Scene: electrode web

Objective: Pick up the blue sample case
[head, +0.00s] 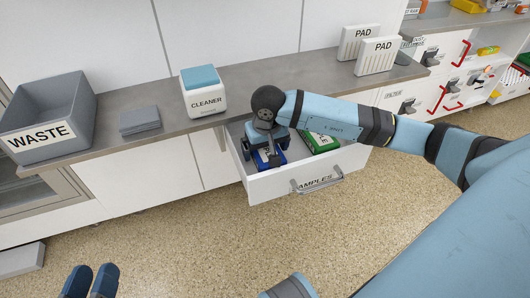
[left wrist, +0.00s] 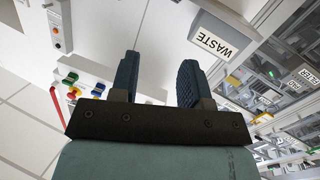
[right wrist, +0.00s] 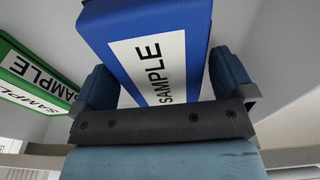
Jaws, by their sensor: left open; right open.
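The blue sample case (right wrist: 188,20) fills the middle of the right wrist view, with a white SAMPLE label. In the head view the blue case (head: 279,157) lies in the open samples drawer (head: 262,189), partly hidden by my right gripper. My right gripper (head: 262,155) reaches down into the drawer; in the right wrist view its open fingers (right wrist: 165,82) stand on either side of the case. I cannot tell whether they touch it. My left gripper (head: 91,280) is open and empty, low at the left, away from the drawer.
A green sample case (head: 318,143) lies in the drawer's right side. On the counter (head: 240,88) stand a grey WASTE bin (head: 50,108), grey folded cloths (head: 139,119), a CLEANER box (head: 203,92) and two PAD boxes (head: 377,57). The floor before the drawer is clear.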

